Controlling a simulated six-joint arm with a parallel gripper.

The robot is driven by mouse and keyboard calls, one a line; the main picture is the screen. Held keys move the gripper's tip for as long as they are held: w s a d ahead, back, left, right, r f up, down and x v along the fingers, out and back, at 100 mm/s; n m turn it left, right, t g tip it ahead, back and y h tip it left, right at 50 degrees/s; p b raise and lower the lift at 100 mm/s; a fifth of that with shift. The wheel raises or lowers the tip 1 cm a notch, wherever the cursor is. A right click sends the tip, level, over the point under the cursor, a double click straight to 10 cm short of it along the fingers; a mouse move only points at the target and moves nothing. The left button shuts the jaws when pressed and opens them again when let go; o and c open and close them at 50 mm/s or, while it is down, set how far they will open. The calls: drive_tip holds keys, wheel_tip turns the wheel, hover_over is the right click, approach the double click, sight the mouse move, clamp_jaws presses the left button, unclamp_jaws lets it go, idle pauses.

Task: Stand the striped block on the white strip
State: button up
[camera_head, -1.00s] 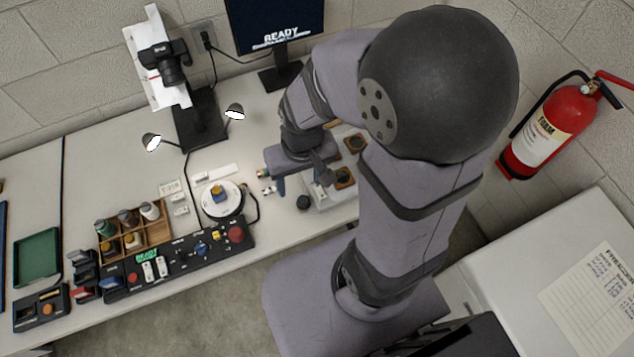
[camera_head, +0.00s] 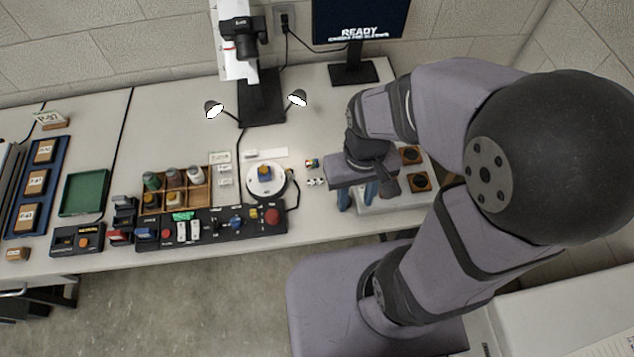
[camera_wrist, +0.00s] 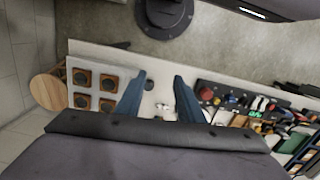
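The striped block (camera_head: 311,163) is a small multicoloured piece on the table in the head view, left of my gripper (camera_head: 357,204). The white strip (camera_head: 267,154) lies flat on the table behind the round white turntable (camera_head: 266,190), to the left of the block. My gripper's two blue fingers point down, apart, with nothing seen held between them. In the wrist view my gripper (camera_wrist: 160,78) also shows its fingers spread, with small white pieces on the table seen between them. I cannot make out the striped block clearly there.
Small white pieces (camera_head: 315,182) lie just in front of the block. A pale tray (camera_head: 385,203) with dark round-centred wooden squares is beside my gripper. A black control panel (camera_head: 215,226), a bottle rack (camera_head: 176,190) and two lamps stand left. A monitor (camera_head: 358,22) stands behind.

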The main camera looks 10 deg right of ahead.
drive_tip(key=s+a+f+n+g+h+b, duration=0.1)
drive_tip(key=s+a+f+n+g+b, duration=0.15)
drive_tip(key=f, duration=0.55)
drive_tip(key=w+a+f+n, duration=0.1)
drive_tip(key=w+f, duration=0.1)
drive_tip(key=f, duration=0.1)
drive_tip(key=w+a+f+n+h+b, duration=0.1)
drive_tip(key=w+a+f+n, duration=0.1)
drive_tip(key=f, duration=0.1)
drive_tip(key=w+a+f+n+h, duration=0.1)
drive_tip(key=w+a+f, duration=0.1)
drive_tip(key=f, duration=0.2)
drive_tip(key=shift+a+n, duration=0.2)
drive_tip(key=shift+n, duration=0.05)
drive_tip(key=w+n, duration=0.1)
drive_tip(key=w, duration=0.1)
drive_tip(key=w+a+f, duration=0.1)
drive_tip(key=w, duration=0.1)
drive_tip(key=w+f+n+t, duration=0.1)
drive_tip(key=w, duration=0.1)
drive_tip(key=shift+w+a+n+h, duration=0.1)
drive_tip(key=shift+a+n+h, duration=0.2)
drive_tip(key=shift+h, duration=0.1)
drive_tip(key=w+r+n+t, duration=0.2)
drive_tip(key=w+r+n, duration=0.1)
drive_tip(key=w+n, duration=0.4)
drive_tip(key=shift+w+a+h, duration=0.3)
drive_tip(key=shift+w+h, duration=0.1)
drive_tip(key=shift+w, duration=0.55)
